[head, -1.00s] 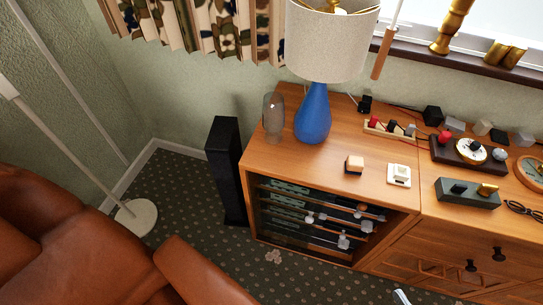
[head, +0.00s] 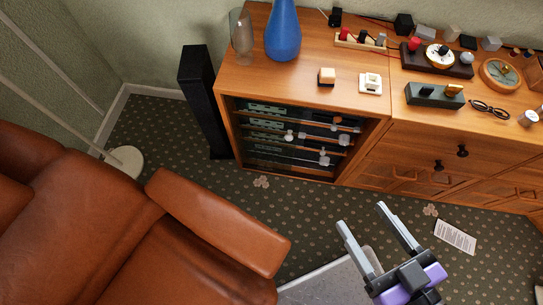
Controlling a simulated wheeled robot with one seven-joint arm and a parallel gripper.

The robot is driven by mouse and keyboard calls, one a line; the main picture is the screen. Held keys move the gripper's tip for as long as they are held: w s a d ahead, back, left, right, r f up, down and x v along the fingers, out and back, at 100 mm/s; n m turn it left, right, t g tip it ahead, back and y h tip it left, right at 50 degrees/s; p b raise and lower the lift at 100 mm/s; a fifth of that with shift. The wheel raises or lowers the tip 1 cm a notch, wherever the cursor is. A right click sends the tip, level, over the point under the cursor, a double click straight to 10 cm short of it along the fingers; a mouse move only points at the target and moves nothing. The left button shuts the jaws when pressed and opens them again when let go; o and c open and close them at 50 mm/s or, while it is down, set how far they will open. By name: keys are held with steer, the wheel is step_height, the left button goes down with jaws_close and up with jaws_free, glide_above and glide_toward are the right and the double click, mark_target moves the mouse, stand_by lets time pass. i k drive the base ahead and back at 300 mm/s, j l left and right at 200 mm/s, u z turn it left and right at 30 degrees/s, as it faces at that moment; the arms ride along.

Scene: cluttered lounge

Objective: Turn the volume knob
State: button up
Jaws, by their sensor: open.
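Several stacked hi-fi-like units (head: 268,138) sit in the open cabinet bay, with small pale knob-like pieces (head: 289,135) on their fronts. On the cabinet top is a grey-green box (head: 414,99) with a black knob-like piece (head: 427,90) and a brass piece (head: 453,89). I cannot tell which piece is the volume knob. My gripper (head: 361,215) is open and empty, its two grey fingers apart over the floor in front of the cabinet. It touches none of these.
A brown leather armchair (head: 110,225) fills the lower left. A black tower speaker (head: 202,105) stands left of the wooden cabinet (head: 300,50). The blue lamp (head: 283,35) and glass vase (head: 241,40) stand on top.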

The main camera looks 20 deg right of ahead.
mark_target(324, 161)
steer(key=k+j, duration=0.15)
steer(key=k, duration=0.45)
steer(key=k+j+z, duration=0.1)
steer(key=k, duration=0.45)
steer(key=i+l, duration=0.1)
steer(key=i, duration=0.4)
steer(key=i+l+u, duration=0.1)
steer(key=i, duration=0.45)
steer(key=i+l, duration=0.2)
steer(key=i, duration=0.3)
